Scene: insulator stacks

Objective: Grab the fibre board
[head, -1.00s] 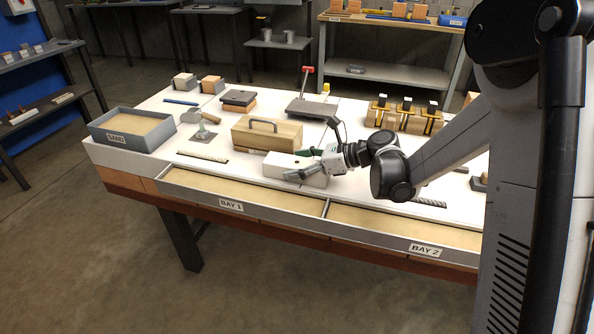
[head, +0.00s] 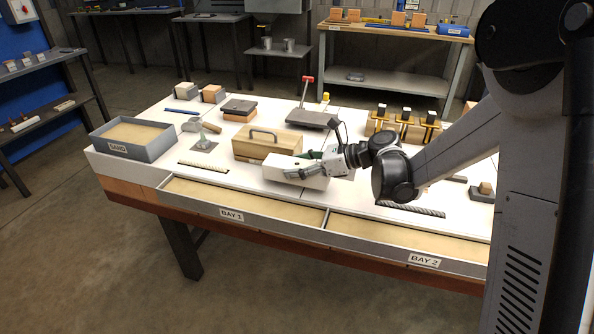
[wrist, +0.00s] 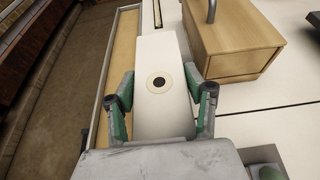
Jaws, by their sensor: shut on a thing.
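The fibre board appears to be the long white block (head: 285,179) with a round dark hole in its top; it lies at the front of the white bench, by the Bay 1 edge. It also shows in the wrist view (wrist: 158,58), running away from me between the fingers. My gripper (head: 306,168) is over the block, shut on it, with one green-and-grey finger against each long side. The same grip shows in the wrist view (wrist: 163,118). The block's near end is hidden under my gripper's body.
A wooden box with a grey handle (head: 267,146) stands close behind the block. A grey sand tray (head: 133,152) is at the left end. Clamps (head: 405,130) stand at the back right. The trough labelled Bay 1 (head: 240,201) runs along the front edge.

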